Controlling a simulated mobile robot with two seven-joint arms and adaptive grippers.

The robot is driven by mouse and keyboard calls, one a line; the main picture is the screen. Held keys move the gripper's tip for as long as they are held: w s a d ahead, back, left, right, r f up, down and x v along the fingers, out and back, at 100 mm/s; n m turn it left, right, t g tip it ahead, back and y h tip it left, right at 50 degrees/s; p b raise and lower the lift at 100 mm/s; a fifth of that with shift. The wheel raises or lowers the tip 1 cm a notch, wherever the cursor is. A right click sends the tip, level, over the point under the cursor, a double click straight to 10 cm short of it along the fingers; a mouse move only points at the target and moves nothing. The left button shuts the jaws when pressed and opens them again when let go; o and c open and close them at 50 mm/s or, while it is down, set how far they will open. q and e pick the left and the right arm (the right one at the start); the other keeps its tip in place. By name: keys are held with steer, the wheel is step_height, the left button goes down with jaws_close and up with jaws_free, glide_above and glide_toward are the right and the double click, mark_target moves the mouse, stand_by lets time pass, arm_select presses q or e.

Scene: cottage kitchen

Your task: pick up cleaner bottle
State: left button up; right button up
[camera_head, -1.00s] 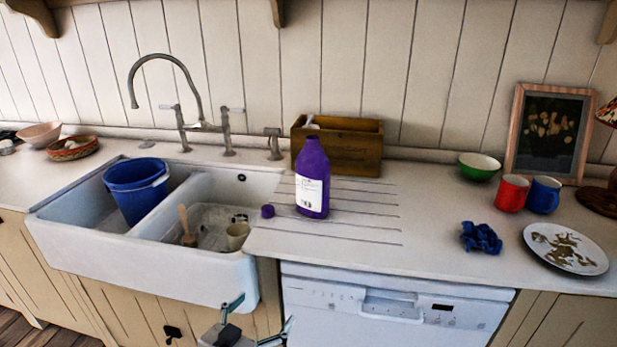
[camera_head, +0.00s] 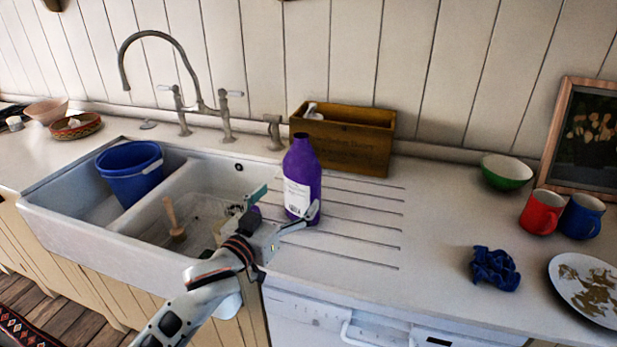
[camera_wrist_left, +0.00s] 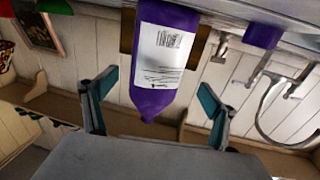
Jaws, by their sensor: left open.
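The cleaner bottle (camera_head: 303,172) is purple with a white label and stands upright on the grooved counter right of the sink. My right gripper is not in view.
A wooden box (camera_head: 348,140) stands behind the bottle. The white sink (camera_head: 75,235) with a blue bucket (camera_head: 132,178) is at left. A blue cloth (camera_head: 494,268), a plate (camera_head: 560,283), mugs (camera_head: 541,212) and a green bowl (camera_head: 507,172) are at right. The counter between is clear.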

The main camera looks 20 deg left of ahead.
mark_target(296, 189)
arm_select(q)
steer(key=shift+w+d+r, duration=0.1)
steer(key=shift+w+d, duration=0.2)
steer(key=shift+w, duration=0.8)
steer(key=shift+w+d+r, duration=0.1)
steer(key=shift+w+d, duration=0.15)
steer(key=shift+w, duration=0.9)
steer(key=shift+w+d, duration=0.3)
steer(key=shift+w, duration=0.8)
steer(key=shift+r, duration=0.1)
steer(key=c, duration=1.5)
